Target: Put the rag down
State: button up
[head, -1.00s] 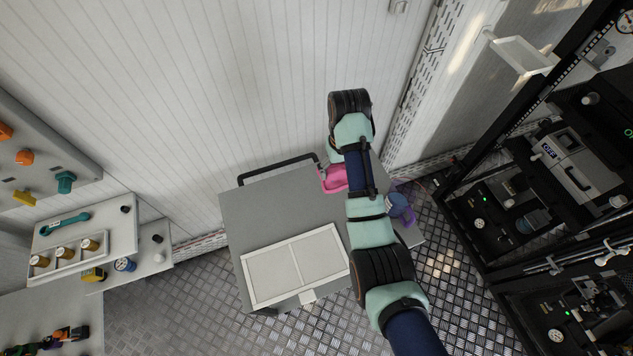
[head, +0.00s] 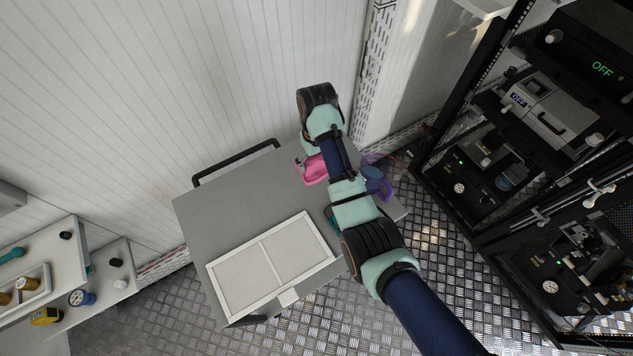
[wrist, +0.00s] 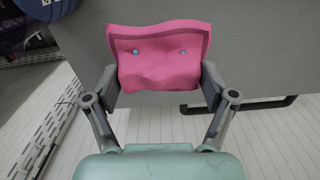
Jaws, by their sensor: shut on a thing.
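The pink rag (wrist: 160,62) is between the two fingers of my gripper (wrist: 159,82) in the wrist view, and the fingers are shut on it from both sides. In the head view the pink rag (head: 315,170) shows at the far side of the grey table (head: 215,200), beside my arm. My arm hides most of the gripper there. I cannot tell whether the rag touches the table top.
A white two-part tray (head: 265,247) lies on the near part of the table. A purple item (head: 386,189) is at the table's right edge, partly behind my arm. A black rail (head: 235,160) runs along the back edge. The table's left part is clear.

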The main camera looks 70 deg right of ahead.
aim_at(317, 175)
notch_tip(317, 175, down, 8)
jog(key=shift+f+b, duration=0.15)
jog(key=shift+b, duration=0.3)
jog(key=shift+f, duration=0.25)
jog(key=o, duration=0.9)
jog(key=shift+c, duration=0.2)
jog(key=shift+b, duration=0.35)
notch_tip(317, 175, up, 8)
jog(key=shift+w+p, duration=0.1)
jog(key=shift+p, duration=1)
